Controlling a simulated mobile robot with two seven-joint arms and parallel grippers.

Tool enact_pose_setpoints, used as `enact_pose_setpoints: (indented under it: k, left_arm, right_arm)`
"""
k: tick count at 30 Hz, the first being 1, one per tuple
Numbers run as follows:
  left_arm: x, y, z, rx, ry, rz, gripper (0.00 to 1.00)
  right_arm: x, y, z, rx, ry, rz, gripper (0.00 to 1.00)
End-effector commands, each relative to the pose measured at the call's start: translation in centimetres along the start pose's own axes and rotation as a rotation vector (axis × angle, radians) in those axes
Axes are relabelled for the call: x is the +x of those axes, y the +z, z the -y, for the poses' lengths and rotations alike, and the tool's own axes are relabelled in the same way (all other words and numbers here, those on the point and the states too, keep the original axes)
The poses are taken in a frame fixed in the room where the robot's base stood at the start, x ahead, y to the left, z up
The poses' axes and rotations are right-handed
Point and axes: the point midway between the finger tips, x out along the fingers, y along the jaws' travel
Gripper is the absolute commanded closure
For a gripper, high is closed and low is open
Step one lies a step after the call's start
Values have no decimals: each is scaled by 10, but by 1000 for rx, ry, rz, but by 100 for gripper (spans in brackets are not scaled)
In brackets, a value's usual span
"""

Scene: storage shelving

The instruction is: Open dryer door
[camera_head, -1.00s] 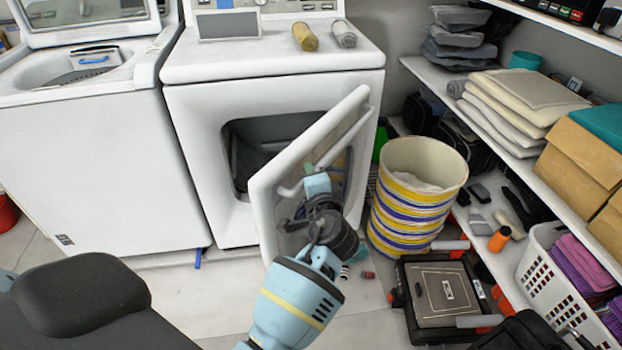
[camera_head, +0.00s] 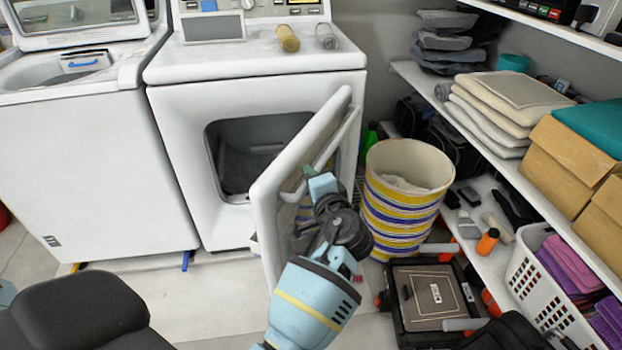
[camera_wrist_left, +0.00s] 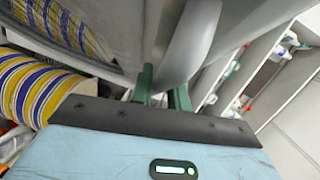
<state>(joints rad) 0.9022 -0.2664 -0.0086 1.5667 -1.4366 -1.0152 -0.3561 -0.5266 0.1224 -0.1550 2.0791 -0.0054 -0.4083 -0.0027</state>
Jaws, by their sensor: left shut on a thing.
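The white dryer (camera_head: 255,75) stands at the back, its dark opening (camera_head: 250,150) showing. Its door (camera_head: 268,215) is swung well out to the right, toward me. In the left wrist view, the gripper's green fingers (camera_wrist_left: 162,90) are closed around a pale grey bar, the door handle (camera_wrist_left: 188,48). The contact itself is partly hidden in the head view by the gripper's own body. My right gripper does not show.
A striped basket (camera_head: 400,215) stands just right of the door, close to my left wrist. A black toolbox (camera_head: 432,300) lies on the floor at the lower right. Shelving (camera_head: 510,170) with stacked cloths and boxes fills the right side. A washing machine (camera_head: 100,170) stands left.

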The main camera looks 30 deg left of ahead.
Motion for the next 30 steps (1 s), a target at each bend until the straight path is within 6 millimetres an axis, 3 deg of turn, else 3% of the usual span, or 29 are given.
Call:
enact_pose_setpoints:
  k: [8,9,14,30]
  left_arm:
    - [0,0,0,0,1,1,100]
    - [0,0,0,0,1,1,82]
    - [0,0,0,0,1,1,61]
    - [0,0,0,1,1,-7,61]
  right_arm:
    - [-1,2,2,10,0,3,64]
    - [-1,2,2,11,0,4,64]
    - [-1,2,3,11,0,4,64]
    - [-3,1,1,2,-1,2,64]
